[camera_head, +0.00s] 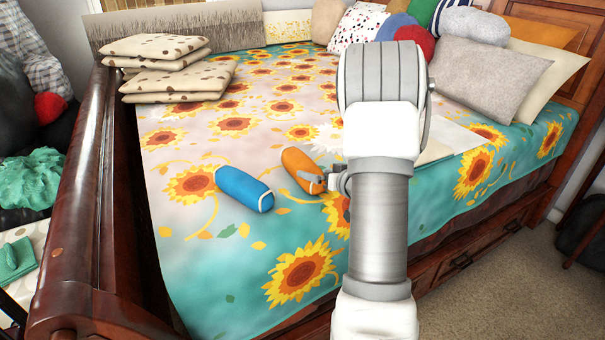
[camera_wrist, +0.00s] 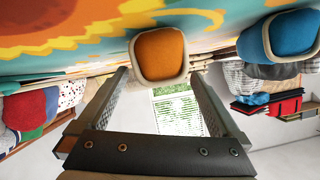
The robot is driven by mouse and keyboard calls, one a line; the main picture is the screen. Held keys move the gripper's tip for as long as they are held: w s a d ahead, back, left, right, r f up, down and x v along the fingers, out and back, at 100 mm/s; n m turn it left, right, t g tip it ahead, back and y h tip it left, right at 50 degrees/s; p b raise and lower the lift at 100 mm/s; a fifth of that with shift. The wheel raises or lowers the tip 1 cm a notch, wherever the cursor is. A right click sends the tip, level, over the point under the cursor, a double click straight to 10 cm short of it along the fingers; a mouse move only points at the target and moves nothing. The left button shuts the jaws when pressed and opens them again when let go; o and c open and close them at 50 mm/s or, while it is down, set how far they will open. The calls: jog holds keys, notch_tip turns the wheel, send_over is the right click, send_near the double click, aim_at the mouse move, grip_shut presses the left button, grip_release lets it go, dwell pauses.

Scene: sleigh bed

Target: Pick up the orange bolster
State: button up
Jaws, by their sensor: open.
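The orange bolster (camera_head: 302,168) lies on the sunflower bedspread near the middle of the bed, its near end facing my gripper. My gripper (camera_head: 313,182) is open at that near end, partly hidden behind my arm. In the wrist view, which looks upside down, the bolster's pale-rimmed orange end (camera_wrist: 160,52) shows at the tips of my two fingers (camera_wrist: 158,76), roughly centred between them. Nothing is held. I cannot tell whether a finger touches the bolster.
A blue bolster (camera_head: 243,188) lies just left of the orange one, also in the wrist view (camera_wrist: 285,35). Folded spotted cushions (camera_head: 178,85) are at the far left and several pillows (camera_head: 490,85) at the back right. A dark wooden footboard (camera_head: 85,190) edges the left.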

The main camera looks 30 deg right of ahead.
aim_at(307, 169)
jog(key=x, duration=0.2)
jog(key=b+x, duration=0.1)
jog(key=x, duration=0.1)
jog(key=b+x, duration=0.1)
jog(key=x, duration=0.1)
jog(key=shift+w+d+r, duration=0.1)
jog(key=shift+w+r, duration=0.05)
jog(key=shift+w, duration=0.15)
jog(key=c, duration=1.5)
